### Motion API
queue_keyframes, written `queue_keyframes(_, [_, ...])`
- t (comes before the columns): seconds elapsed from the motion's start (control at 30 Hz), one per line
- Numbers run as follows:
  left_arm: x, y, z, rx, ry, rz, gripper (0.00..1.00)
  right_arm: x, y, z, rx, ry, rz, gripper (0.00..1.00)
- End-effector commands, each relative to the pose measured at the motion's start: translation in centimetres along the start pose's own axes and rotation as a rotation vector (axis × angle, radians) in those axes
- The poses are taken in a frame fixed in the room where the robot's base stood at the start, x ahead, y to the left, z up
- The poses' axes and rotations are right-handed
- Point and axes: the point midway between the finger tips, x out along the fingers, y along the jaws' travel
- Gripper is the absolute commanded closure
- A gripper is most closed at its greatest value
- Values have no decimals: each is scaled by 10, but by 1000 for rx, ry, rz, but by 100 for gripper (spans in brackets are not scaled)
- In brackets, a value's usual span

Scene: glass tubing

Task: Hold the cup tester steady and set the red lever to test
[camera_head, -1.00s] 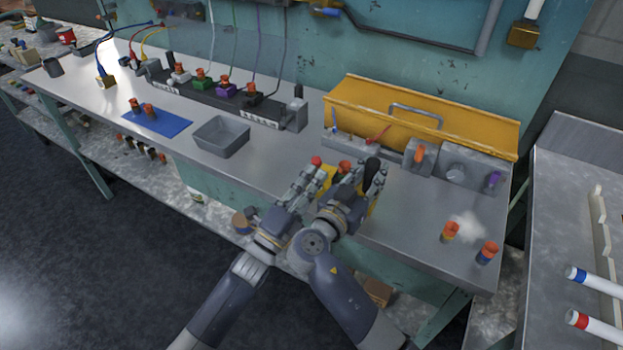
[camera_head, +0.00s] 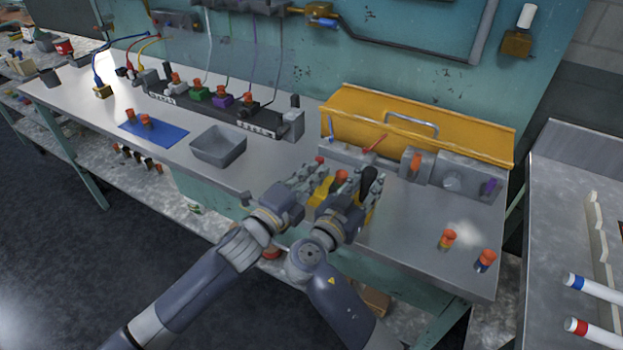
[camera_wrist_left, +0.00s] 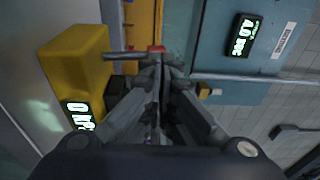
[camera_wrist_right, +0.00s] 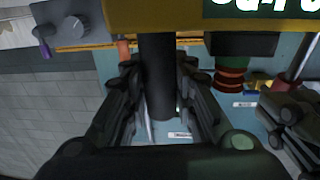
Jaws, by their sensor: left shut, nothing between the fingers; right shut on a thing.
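The yellow cup tester (camera_head: 322,190) is held above the bench's front part, mostly hidden behind my grippers. Its body and lit display (camera_wrist_left: 78,117) show in the left wrist view. My right gripper (camera_wrist_right: 158,100) is shut around its dark upright handle (camera_wrist_right: 157,60), whose black top (camera_head: 369,174) rises above the fingers. A red-orange ribbed cup (camera_wrist_right: 229,80) shows beside the handle. My left gripper (camera_wrist_left: 160,65) is shut and empty, its fingertips close to the lever's grey rod (camera_wrist_left: 125,56) and red tip (camera_wrist_left: 156,48). I cannot tell whether they touch.
A yellow toolbox (camera_head: 410,125) and grey control blocks (camera_head: 458,178) stand behind my grippers. A grey bin (camera_head: 218,146) and blue mat (camera_head: 154,133) lie to the left. Two orange-topped cups (camera_head: 447,239) stand at right front. The bench around them is clear.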

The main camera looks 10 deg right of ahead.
Motion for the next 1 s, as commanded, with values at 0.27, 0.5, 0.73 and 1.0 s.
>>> queue_keyframes(0.27, [0,0,0,-1,0,-1,100,0,0,1,-3,-2,-1,100])
queue_keyframes(0.5, [-22,-8,1,2,0,0,100,0,0,1,-3,-2,0,100])
queue_keyframes(0.73, [-66,-23,0,1,0,1,100,0,0,1,-3,-2,0,100])
queue_keyframes(1.0, [-112,-40,1,0,0,2,100,0,0,1,-3,-2,-1,100])
